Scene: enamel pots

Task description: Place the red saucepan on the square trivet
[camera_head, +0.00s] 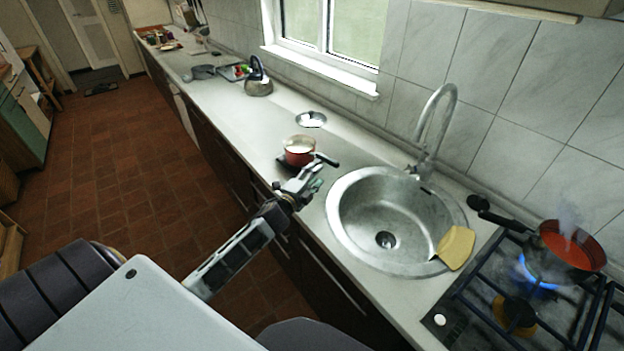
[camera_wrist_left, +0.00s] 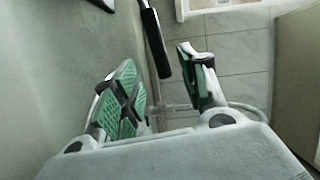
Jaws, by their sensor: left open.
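A small red saucepan (camera_head: 298,157) with pale contents stands on the counter, left of the sink. Its dark handle (camera_head: 328,160) points right. A dark flat piece (camera_head: 284,165), seemingly the square trivet, shows under or beside the pan; I cannot tell whether the pan rests fully on it. My left gripper (camera_head: 310,180) is open and empty, just in front of the handle. In the left wrist view, a black bar (camera_wrist_left: 155,42), likely this handle, lies beyond and between the open green-padded fingers (camera_wrist_left: 155,68). My right gripper is not in view.
A red pan (camera_head: 572,247) steams over a lit burner on the hob (camera_head: 470,320) at right. The round sink (camera_head: 385,215) holds a yellow cloth-like piece (camera_head: 455,247) on its rim. A kettle (camera_head: 258,85) and a small round dish (camera_head: 311,119) stand farther back.

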